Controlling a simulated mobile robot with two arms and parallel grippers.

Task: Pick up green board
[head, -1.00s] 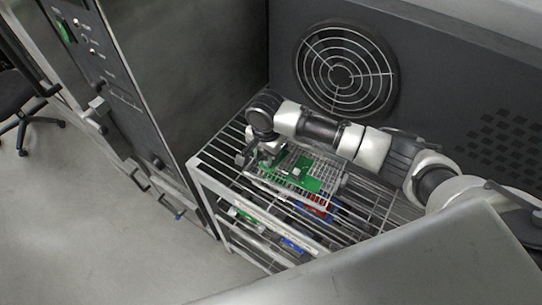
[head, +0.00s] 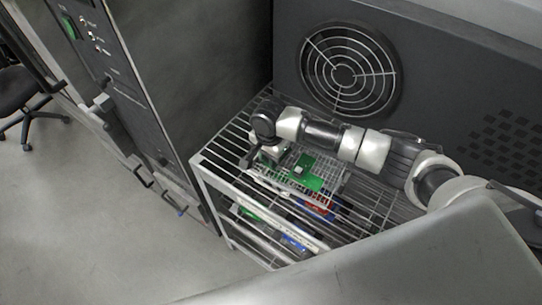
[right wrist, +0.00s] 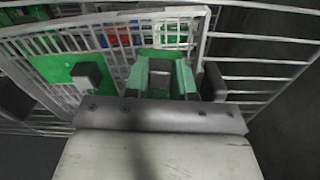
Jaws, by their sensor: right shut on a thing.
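My right gripper (head: 262,156) is over the left end of a white wire basket (head: 335,187) on the rack. It is shut on a green board (right wrist: 180,75), which shows between the fingers in the right wrist view; a grey part is on it. In the head view the arm partly hides this board (head: 274,152). A second green board (head: 309,181) with a small block on it lies in the basket, right of the gripper; it also shows at the left of the right wrist view (right wrist: 58,68). My left gripper is not in view.
The basket stands on a slatted metal rack (head: 238,130). Red, blue and green items, including a red one (head: 318,207), show below through the slats. A dark panel with a round fan grille (head: 345,75) is behind, and a tall grey cabinet (head: 185,80) is at left.

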